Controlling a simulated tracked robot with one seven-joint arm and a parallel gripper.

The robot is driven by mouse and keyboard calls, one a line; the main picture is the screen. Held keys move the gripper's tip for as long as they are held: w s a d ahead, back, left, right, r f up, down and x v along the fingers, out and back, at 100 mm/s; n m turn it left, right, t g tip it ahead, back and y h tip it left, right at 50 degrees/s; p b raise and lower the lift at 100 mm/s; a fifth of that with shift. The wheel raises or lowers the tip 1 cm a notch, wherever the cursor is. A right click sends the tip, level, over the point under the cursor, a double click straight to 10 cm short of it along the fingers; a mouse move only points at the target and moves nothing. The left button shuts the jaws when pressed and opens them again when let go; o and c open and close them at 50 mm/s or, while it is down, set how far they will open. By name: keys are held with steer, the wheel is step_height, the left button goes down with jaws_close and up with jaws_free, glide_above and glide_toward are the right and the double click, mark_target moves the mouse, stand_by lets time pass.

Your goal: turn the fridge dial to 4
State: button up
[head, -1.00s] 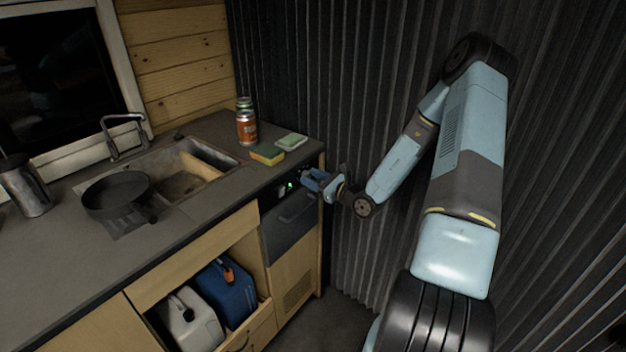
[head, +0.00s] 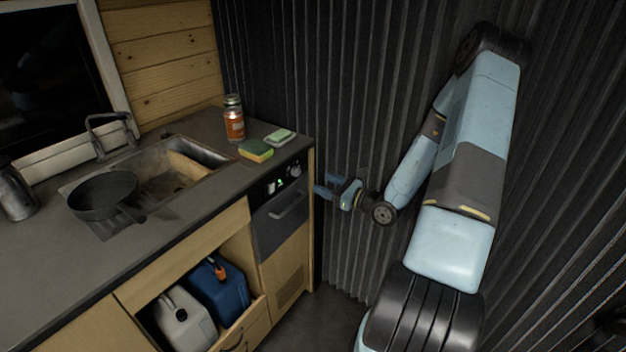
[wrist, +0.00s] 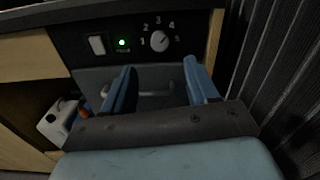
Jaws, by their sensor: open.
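The fridge dial (head: 295,171) is a small round light knob on the dark control panel at the right end of the counter. In the wrist view the dial (wrist: 159,41) sits inside an arc of numbers 1 to 5. Its mark seems to lean up and right toward 4, but it is too small to be sure. My gripper (head: 318,190) is open and empty, apart from the panel and to its right in the head view. In the wrist view my gripper's fingers (wrist: 159,65) spread below the dial, in front of the fridge door (wrist: 88,78).
A lit green lamp (wrist: 122,43) and a white switch (wrist: 97,45) are left of the dial. The fridge handle (head: 289,205) juts out below. A corrugated wall (head: 345,110) is close on the right.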

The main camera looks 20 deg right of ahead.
steer(key=v, duration=0.4)
steer(key=shift+s+d, duration=0.15)
stand_by(0.4)
steer(key=s+a+r+n+g, duration=0.6)
steer(key=a+r+n+g, duration=0.1)
steer(key=r+n, duration=0.15)
steer(key=s+a+r+n+g, duration=0.6)
steer(key=a+r+n+g, duration=0.1)
steer(key=r+n, duration=0.15)
steer(key=s+d+r+n+t+h, duration=0.2)
steer(key=s+r+n+h, duration=0.3)
steer(key=s+r, duration=0.2)
steer(key=s+d+r+n+t+h, duration=0.3)
steer(key=s+r+n+h, duration=0.2)
steer(key=r, duration=0.4)
steer(key=shift+s+n+h, duration=0.3)
steer(key=shift+s, duration=0.6)
steer(key=shift+r, duration=0.1)
